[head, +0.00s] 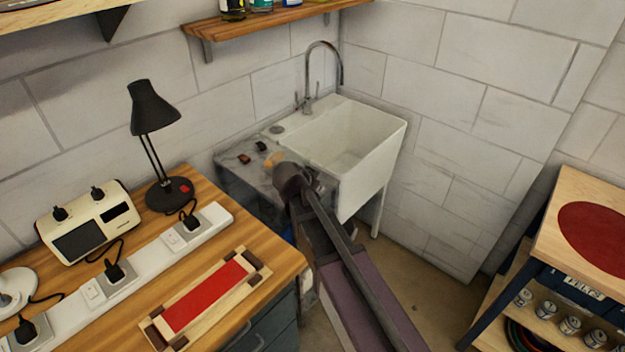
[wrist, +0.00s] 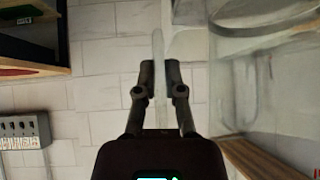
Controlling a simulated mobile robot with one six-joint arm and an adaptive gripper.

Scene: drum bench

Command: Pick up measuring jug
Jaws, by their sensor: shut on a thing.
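The measuring jug (wrist: 235,85) is clear and see-through, and it fills much of the right side of the wrist view, partly cut off by the frame. Its handle (wrist: 158,50) is a pale upright strip between the two fingers of my gripper (wrist: 159,84). The fingers are shut on the handle. In the head view my gripper (head: 290,178) is in front of the counter beside the sink; its fingertips are hidden there, and I cannot make out the jug in that view.
A white sink (head: 365,150) with a tall tap (head: 325,65) stands in the corner. Small dark items (head: 245,159) lie on the grey counter left of it. A wooden bench (head: 240,230) with a black lamp (head: 153,120) is at left. A wooden cart (head: 560,235) stands at right.

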